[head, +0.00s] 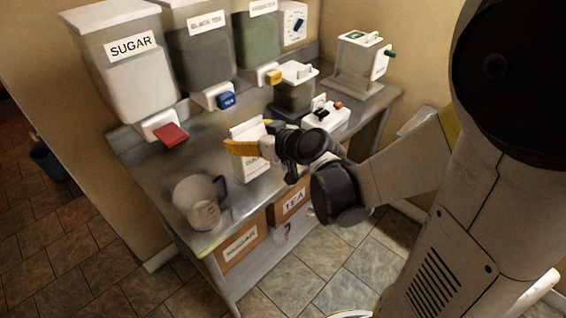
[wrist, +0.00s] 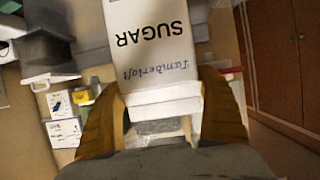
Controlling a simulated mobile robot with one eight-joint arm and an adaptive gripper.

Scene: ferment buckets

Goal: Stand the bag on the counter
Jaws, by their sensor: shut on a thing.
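The bag is a white packet (head: 251,155) in the head view, upright above or on the steel counter (head: 160,187); I cannot tell whether its base touches. In the wrist view the bag (wrist: 152,45) fills the upper middle, with "SUGAR" printed on it upside down in the picture. My gripper (head: 255,148) has its yellow fingers around the bag's sides. In the wrist view my gripper (wrist: 165,105) is shut on the bag, one finger on each side.
A clear jug (head: 198,200) with a blue handle stands near the counter's front left. Dispensers stand along the back, including the SUGAR one (head: 135,80) with a red tap. A white device (head: 325,115) with a red knob is right of the bag. Bare counter lies left of it.

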